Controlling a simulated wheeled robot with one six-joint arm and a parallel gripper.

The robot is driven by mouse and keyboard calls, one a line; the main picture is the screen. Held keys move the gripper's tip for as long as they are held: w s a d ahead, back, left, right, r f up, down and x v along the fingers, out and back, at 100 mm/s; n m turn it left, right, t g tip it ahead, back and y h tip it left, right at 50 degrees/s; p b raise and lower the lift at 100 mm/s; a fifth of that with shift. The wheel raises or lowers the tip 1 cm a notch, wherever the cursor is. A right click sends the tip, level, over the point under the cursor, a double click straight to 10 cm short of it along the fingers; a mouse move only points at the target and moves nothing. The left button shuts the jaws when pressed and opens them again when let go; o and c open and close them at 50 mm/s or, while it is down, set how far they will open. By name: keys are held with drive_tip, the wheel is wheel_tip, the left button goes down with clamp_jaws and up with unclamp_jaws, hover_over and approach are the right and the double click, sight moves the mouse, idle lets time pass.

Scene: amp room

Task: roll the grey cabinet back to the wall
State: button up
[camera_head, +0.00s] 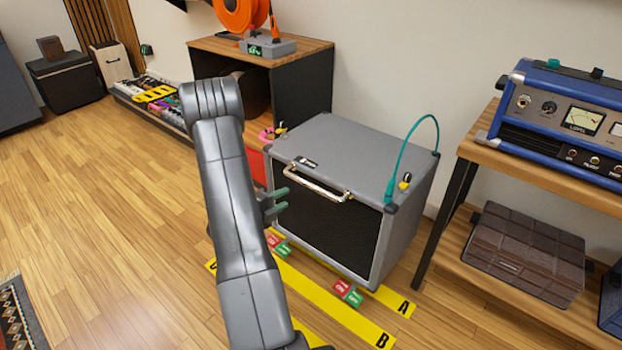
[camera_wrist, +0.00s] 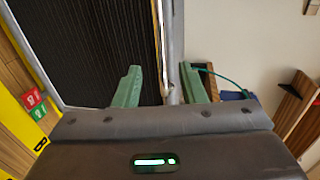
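The grey cabinet (camera_head: 345,150) stands on the floor, with a black grille front, a silver handle (camera_head: 318,184) near the front's top edge and a teal cable (camera_head: 403,150) arching over its top right. Its black grille (camera_wrist: 85,45) fills the upper left of the wrist view. Red-and-green tabs (camera_head: 346,292) sit at its front bottom corners. The wall (camera_head: 385,65) is behind it. My gripper (camera_head: 283,201) has its green fingers apart in front of the cabinet. In the wrist view, the handle's shiny bar (camera_wrist: 162,50) lies between the open fingers; contact cannot be told.
Yellow floor strips marked A (camera_head: 402,306) and B (camera_head: 378,337) run along the cabinet's front. A wooden shelf unit (camera_head: 300,90) stands left of it, a wooden rack (camera_head: 450,210) with a blue device right. Open floor (camera_head: 110,220) lies to the left.

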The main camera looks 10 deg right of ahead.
sight(309, 185)
drive_tip(key=b+x, duration=0.2)
drive_tip(key=x, duration=1.1)
drive_tip(key=shift+w+d+f+b, duration=0.1)
drive_tip(key=shift+w+d+b, duration=0.05)
drive_tip(key=shift+d+b, duration=0.2)
drive_tip(key=shift+a, duration=0.1)
clamp_jaws()
idle(0.7)
